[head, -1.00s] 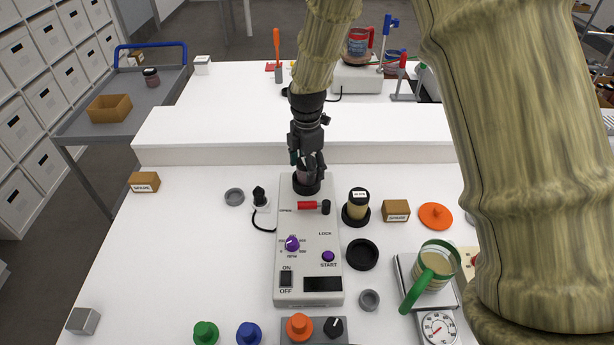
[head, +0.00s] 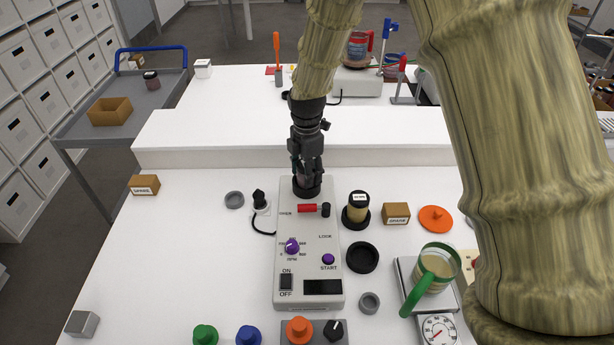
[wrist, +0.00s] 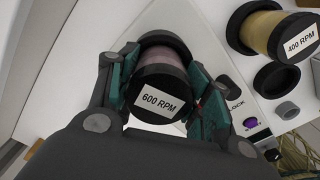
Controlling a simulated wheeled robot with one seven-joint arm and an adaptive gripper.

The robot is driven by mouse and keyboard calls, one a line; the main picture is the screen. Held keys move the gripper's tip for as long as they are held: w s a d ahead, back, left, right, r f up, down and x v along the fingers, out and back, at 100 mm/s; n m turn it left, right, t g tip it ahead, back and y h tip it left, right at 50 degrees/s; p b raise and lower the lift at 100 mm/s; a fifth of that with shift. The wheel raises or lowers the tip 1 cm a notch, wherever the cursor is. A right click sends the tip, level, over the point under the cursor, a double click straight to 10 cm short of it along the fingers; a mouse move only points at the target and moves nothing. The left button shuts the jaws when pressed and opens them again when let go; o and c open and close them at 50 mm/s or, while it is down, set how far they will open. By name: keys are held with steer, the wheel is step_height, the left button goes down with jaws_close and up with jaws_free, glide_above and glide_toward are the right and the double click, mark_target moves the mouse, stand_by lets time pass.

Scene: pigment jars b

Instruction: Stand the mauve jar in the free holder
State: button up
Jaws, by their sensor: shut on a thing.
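The mauve jar (wrist: 164,58) has a black lid labelled 600 RPM (wrist: 158,93) in the wrist view. My gripper (wrist: 162,72) is shut on it, with a teal-padded finger on each side. In the head view my gripper (head: 307,172) points down over the black cup (head: 306,189) at the back end of the grey machine (head: 311,235). The jar is mostly hidden there by the fingers; its lower end is at the cup, and I cannot tell whether it is seated or slightly raised. An empty black round holder (head: 362,256) lies right of the machine.
A yellow jar (head: 357,207), lid labelled 400 RPM, stands in a black holder right of the cup. A red lever (head: 307,208) lies just in front of the cup. A small box (head: 396,213) and a green-handled mug (head: 436,271) are farther right.

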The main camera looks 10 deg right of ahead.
steer(key=shift+r+p, duration=0.75)
steer(key=shift+r, duration=0.15)
stand_by(0.8)
steer(key=shift+r+p, duration=0.95)
steer(key=shift+r, duration=0.4)
